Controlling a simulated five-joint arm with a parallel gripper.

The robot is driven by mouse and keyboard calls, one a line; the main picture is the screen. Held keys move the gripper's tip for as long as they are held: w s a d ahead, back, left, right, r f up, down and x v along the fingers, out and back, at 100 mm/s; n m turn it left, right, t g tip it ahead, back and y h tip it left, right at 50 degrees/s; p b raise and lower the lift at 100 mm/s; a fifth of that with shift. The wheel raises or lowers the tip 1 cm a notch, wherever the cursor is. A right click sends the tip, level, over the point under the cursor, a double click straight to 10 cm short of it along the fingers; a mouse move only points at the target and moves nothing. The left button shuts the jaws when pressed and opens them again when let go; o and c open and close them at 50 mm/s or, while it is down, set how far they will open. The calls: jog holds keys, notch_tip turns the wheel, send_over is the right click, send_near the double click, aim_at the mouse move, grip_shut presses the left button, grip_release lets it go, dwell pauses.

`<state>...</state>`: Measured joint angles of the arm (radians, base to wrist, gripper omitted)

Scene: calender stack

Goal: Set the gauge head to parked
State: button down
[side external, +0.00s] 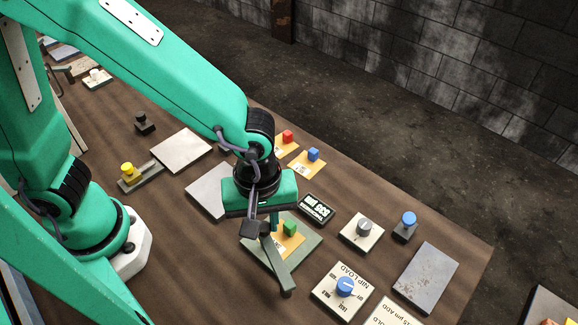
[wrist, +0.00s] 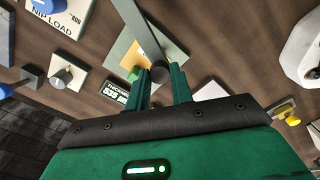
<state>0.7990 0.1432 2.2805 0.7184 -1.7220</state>
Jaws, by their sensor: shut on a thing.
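A grey flat bar (side external: 278,265) lies over a pale grey-green plate (side external: 262,262), and I take it to be the gauge head; no label on it is readable. A dark round knob (wrist: 158,73) stands at its near end, between the fingertips of my gripper (wrist: 164,78). My gripper (side external: 262,224) points down and is shut on this knob. The bar (wrist: 138,28) runs away from the knob in the wrist view. A yellow card (side external: 286,242) with a green block (side external: 290,227) sits on the plate beside the bar. Its lettering is partly hidden.
A dark display (side external: 317,208), a grey-knobbed panel (side external: 362,230), a blue knob post (side external: 408,226) and the NIP LOAD dial (side external: 345,287) stand to the right. A yellow knob (side external: 128,172) is left.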

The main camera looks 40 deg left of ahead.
jog(key=s+n, duration=0.8)
jog(key=n, duration=0.2)
jog(key=shift+d, duration=0.3)
dwell(0.4)
jog(key=c, duration=1.2)
grip_release()
jog(key=shift+r, duration=0.1)
notch_tip(320, 180, up, 8)
